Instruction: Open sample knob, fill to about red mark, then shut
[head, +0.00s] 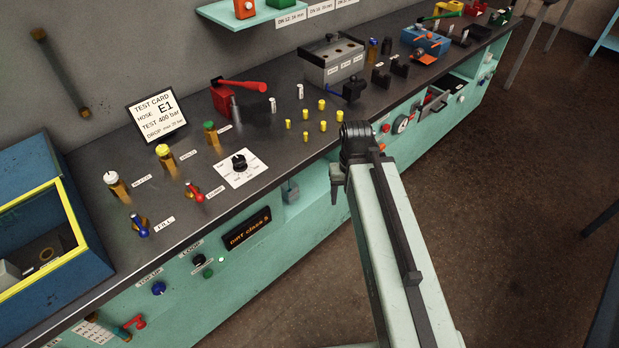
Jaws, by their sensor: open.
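My gripper (337,187) hangs in front of the bench's front edge, right of the bottles and knobs; its jaws are open and I see nothing in them. On the bench top, a black knob (239,162) sits on a white dial plate. A red-handled valve (195,192) and a blue-handled valve (140,226) stand left of it. Their labels are too small to read surely, so I cannot tell which is the sample knob. Amber bottles with white (117,186), yellow (166,158) and green (212,136) caps stand behind. I cannot make out a red mark.
The teal front panel carries a blue knob (158,288), a black knob (199,258) and a lit "DIRT Class" display (248,228). A yellow-edged blue box (40,230) stands at left. Several yellow fittings (305,124) and a grey block (331,62) lie rightward.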

